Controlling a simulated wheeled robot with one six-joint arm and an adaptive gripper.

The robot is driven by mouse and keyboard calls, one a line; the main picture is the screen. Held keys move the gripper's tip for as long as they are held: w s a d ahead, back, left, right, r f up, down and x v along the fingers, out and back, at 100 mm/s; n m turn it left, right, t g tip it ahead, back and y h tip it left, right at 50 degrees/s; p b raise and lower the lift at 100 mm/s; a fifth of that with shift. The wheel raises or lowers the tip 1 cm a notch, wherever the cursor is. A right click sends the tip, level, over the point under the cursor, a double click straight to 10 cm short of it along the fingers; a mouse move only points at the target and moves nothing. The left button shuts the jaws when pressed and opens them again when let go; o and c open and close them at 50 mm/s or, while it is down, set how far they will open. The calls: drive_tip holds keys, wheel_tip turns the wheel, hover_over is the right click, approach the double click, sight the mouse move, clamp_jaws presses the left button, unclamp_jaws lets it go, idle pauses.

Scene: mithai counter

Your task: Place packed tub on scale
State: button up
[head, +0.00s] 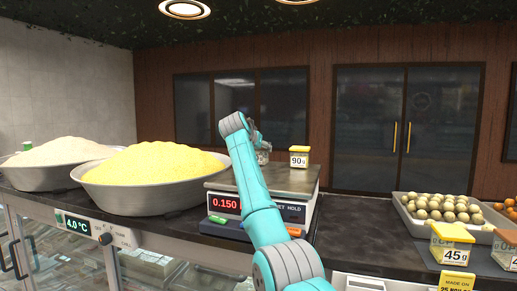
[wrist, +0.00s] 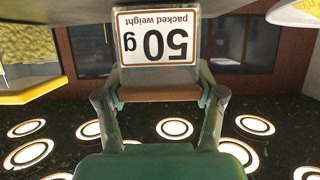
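The packed tub shows in the wrist view as a white label (wrist: 157,36) reading 50 g, packed weight, upside down between the two fingers of my gripper (wrist: 158,82). The fingers appear closed on its sides. In the head view my gripper (head: 257,138) is above the scale (head: 285,180), with a small clear tub (head: 264,156) at its fingers, partly hidden by my arm. I cannot tell whether this tub touches the scale plate. The scale's red display (head: 225,202) reads 0.150. A second tub, marked 90g (head: 299,158), with a yellow lid, stands on the plate's right part.
A steel bowl of yellow grains (head: 150,200) stands close left of the scale, with a paler heaped bowl (head: 30,178) farther left. At right are a tray of round sweets (head: 404,216) and a 45g tub (head: 452,243). The dark counter right of the scale is clear.

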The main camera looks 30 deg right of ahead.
drive_tip(key=o, duration=0.4)
drive_tip(key=shift+a+r, duration=0.1)
drive_tip(key=v, duration=1.1)
drive_tip(key=shift+s+a+r, duration=0.25)
